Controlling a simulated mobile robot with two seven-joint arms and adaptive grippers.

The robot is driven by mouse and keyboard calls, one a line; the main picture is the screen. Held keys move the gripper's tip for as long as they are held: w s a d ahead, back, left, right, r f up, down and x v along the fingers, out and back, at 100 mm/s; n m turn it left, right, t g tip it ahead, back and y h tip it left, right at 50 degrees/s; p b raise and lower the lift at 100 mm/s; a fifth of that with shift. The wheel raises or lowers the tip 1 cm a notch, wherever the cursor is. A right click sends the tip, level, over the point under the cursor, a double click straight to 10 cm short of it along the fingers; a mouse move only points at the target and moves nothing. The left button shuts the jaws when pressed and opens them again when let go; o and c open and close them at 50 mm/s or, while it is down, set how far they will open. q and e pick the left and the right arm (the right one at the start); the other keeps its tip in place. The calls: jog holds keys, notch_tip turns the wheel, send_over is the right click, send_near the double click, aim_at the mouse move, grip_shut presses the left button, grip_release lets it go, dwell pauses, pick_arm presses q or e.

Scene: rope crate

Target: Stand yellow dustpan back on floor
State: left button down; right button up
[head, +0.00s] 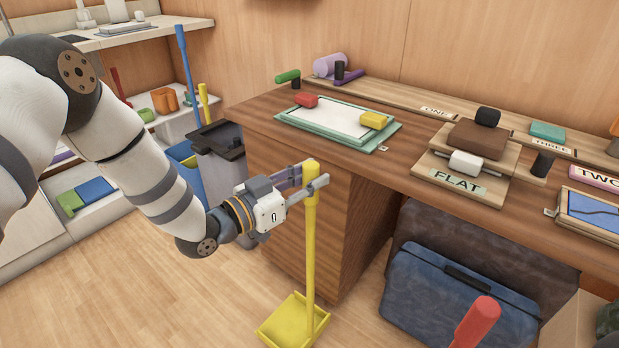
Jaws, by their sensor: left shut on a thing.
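The yellow dustpan (311,250) stands upright in front of the wooden desk's side panel, with its long handle vertical and its pan (291,323) low by the floor. I cannot tell for sure whether the pan touches the floor. My left gripper (313,185) is shut on the handle just below its top end, reaching in from the left. The floor (180,290) is pale wood boards. My right gripper is not in view.
The wooden desk (300,160) stands close behind the dustpan. A grey bin (220,165) is at the left, a blue suitcase (450,300) under the desk, and a red handle end (478,320) at the front right. Floor at the lower left is clear.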

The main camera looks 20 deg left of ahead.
aim_at(307, 209)
pick_arm(q)
jog(key=shift+r, duration=0.2)
jog(key=shift+f+b, duration=1.5)
jog(key=shift+f, duration=1.55)
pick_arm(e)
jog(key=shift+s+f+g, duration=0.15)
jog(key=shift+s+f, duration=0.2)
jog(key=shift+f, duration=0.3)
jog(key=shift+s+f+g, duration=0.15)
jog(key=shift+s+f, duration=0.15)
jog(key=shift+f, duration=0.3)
pick_arm(q)
jog(key=shift+f+b, duration=0.35)
jog(key=shift+f, duration=0.25)
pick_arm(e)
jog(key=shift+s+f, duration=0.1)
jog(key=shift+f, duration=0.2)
pick_arm(q)
jog(key=c, duration=1.2)
grip_release()
jog(key=shift+c, duration=0.2)
jog(key=shift+f, duration=0.1)
jog(key=v, duration=1.2)
